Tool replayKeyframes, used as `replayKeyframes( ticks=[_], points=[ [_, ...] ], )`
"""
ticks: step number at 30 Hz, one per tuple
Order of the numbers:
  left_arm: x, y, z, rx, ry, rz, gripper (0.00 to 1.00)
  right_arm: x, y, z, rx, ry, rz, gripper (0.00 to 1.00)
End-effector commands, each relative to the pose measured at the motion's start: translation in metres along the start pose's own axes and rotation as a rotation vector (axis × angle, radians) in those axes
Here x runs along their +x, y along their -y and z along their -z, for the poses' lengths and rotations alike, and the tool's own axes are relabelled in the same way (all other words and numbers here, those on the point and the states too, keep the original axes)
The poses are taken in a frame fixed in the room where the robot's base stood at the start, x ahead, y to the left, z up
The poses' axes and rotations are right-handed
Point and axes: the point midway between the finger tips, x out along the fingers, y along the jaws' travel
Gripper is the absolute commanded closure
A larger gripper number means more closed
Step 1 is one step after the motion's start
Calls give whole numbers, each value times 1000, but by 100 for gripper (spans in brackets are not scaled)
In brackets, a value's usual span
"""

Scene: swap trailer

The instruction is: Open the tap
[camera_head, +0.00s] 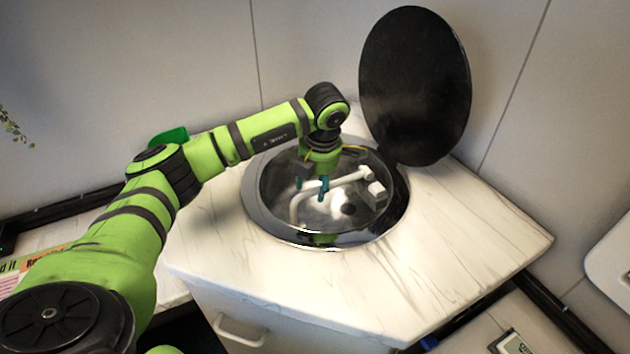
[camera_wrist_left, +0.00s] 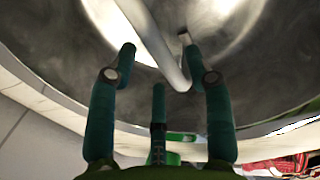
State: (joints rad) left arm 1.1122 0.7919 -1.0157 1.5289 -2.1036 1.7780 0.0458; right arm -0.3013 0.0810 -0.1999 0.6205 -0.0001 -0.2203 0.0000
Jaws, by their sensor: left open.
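The tap (camera_head: 335,185) is a light-coloured bent pipe with a blocky base (camera_head: 377,190) at its right, inside a round metal sink (camera_head: 285,230) set in the counter. My left gripper (camera_head: 312,188) points down into the sink, over the left part of the tap pipe. In the left wrist view the gripper (camera_wrist_left: 160,70) has its teal fingers spread, and the tap pipe (camera_wrist_left: 160,45) runs between and beyond the fingertips. I cannot tell whether any finger touches the pipe. My right gripper is not in view.
A black round lid (camera_head: 415,85) stands raised behind the sink. The pale marble-look counter (camera_head: 470,250) is clear to the right and front. A drawer handle (camera_head: 240,330) is below the front edge. A green object (camera_head: 168,138) lies behind my left arm.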

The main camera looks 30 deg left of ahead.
Motion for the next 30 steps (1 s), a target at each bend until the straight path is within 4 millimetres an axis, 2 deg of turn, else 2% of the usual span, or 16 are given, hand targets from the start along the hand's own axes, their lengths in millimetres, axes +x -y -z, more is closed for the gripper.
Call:
replayKeyframes(
  ticks=[9, 10, 13, 14, 20, 30],
  points=[
    [5, 0, 0, 1, 1, 1, 49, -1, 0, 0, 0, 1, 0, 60],
    [5, 0, 0, 1, 1, 1, 53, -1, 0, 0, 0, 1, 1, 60],
    [5, 1, 0, 1, 1, 1, 93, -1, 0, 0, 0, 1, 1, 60],
    [5, 1, 0, 1, 1, 1, 100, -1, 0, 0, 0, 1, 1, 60],
    [4, 0, -1, 3, -3, 1, 100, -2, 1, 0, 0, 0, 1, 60],
    [-28, -5, -11, 45, -213, 1, 100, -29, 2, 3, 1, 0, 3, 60]
  ],
)
